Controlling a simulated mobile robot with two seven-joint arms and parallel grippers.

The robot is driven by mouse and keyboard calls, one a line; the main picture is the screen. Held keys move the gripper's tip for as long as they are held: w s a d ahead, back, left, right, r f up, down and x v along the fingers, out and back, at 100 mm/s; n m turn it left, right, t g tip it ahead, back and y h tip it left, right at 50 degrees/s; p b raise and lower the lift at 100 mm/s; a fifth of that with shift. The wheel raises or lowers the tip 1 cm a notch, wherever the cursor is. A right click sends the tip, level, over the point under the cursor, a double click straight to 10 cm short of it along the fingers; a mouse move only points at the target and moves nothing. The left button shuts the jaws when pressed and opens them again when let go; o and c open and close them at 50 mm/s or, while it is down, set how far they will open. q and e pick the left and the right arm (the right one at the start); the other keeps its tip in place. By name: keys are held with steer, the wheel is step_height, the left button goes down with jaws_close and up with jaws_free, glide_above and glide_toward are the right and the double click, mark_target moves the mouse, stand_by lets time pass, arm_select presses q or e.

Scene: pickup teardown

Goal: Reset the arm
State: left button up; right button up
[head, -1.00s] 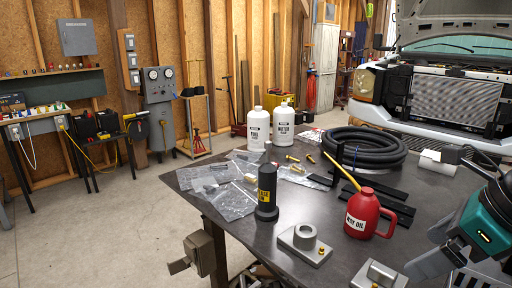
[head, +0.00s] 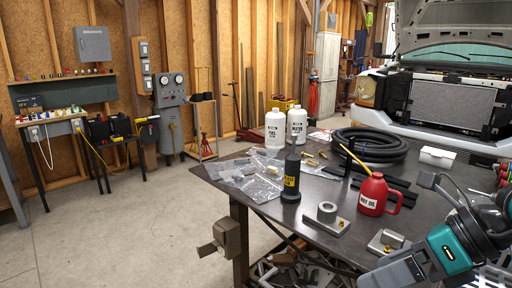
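My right arm comes in at the lower right, with a teal wrist link (head: 450,248). Its grey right gripper (head: 392,272) hangs in front of the near right part of the dark workbench (head: 232,180). The fingertips run off the bottom edge, so I cannot tell whether it is open or shut. No held object shows. My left arm and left gripper are not in view.
On the bench stand a red oil can (head: 373,194), a black cylinder (head: 291,178), two white bottles (head: 275,130), a metal ring block (head: 328,216) and a coiled black hose (head: 370,143). An open-hooded vehicle (head: 440,97) stands behind. The concrete floor at left is clear.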

steer(key=w+a+f+m+t+y, duration=0.1)
steer(key=w+a+m+t+y, duration=0.2)
steer(key=m, duration=0.4)
steer(key=w+a+f+m+t+y, duration=0.1)
steer(key=a+m+t+y, duration=0.35)
steer(key=m, duration=0.25)
steer(key=d+f+m+t+h, duration=0.25)
steer(key=f+m+h, duration=0.25)
steer(key=f+m, duration=0.25)
steer(key=d+f+m+t+h, duration=0.25)
steer(key=f+m+h, duration=0.3)
steer(key=m, duration=0.35)
steer(key=s+f+m+g+h, duration=0.1)
steer(key=s+f+m, duration=0.3)
steer(key=f, duration=0.4)
steer(key=s+a+f+m+g+h, duration=0.1)
steer(key=s+f+m+g, duration=0.3)
steer(key=f, duration=0.4)
steer(key=shift+s+a+f+m+h, duration=0.3)
steer(key=shift+s+m+h, duration=0.45)
steer(key=shift+s, duration=0.3)
